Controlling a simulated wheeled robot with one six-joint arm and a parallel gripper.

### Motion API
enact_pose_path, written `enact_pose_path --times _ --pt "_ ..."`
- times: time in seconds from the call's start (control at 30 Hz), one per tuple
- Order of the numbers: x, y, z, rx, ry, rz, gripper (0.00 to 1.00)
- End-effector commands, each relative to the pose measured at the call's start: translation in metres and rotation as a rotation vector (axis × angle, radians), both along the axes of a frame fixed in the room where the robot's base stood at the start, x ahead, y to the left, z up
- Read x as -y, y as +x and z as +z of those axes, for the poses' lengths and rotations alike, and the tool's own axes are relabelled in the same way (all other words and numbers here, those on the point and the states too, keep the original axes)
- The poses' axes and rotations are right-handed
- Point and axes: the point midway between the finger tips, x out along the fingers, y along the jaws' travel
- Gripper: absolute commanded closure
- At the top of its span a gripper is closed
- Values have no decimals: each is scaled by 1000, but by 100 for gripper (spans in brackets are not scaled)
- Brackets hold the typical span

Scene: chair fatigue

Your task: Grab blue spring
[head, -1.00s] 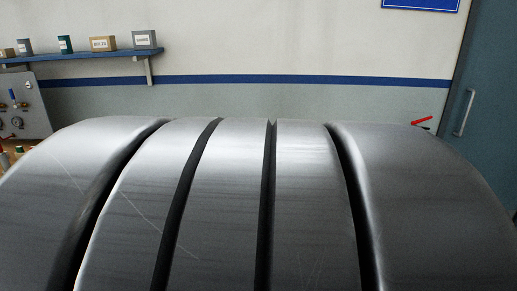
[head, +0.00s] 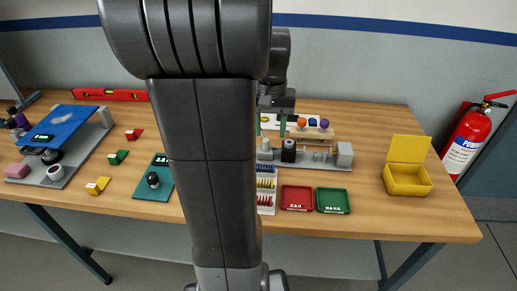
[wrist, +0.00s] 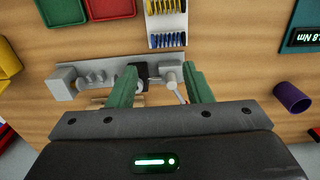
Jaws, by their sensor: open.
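The blue springs (head: 265,168) lie in a row at the back of a white tray, behind yellow and red rows; my arm covers the tray's left part. In the wrist view the blue row (wrist: 167,40) shows at the top centre, beyond my fingertips. My gripper (wrist: 160,78) has two green fingers spread apart with nothing held between them. It hangs over the grey fixture behind the tray, apart from the springs.
The grey fixture (head: 325,163) holds a black block and posts. Red tray (head: 297,207) and green tray (head: 333,210) lie right of the springs. An open yellow box (head: 407,188) stands farther right. A purple cup (wrist: 293,98) is at the wrist view's right.

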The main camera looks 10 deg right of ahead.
Motion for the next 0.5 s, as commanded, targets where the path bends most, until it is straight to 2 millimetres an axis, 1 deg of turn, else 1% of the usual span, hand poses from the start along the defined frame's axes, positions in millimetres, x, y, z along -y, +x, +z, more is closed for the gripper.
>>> enact_pose_path --times 0.07,0.13,0.4,0.5 --pt "1 1 -4 -3 1 -2 55" --pt "1 1 -12 -5 1 -2 55" --pt "0 1 -65 -6 2 -2 55" --pt "1 1 -78 -5 1 -2 55"
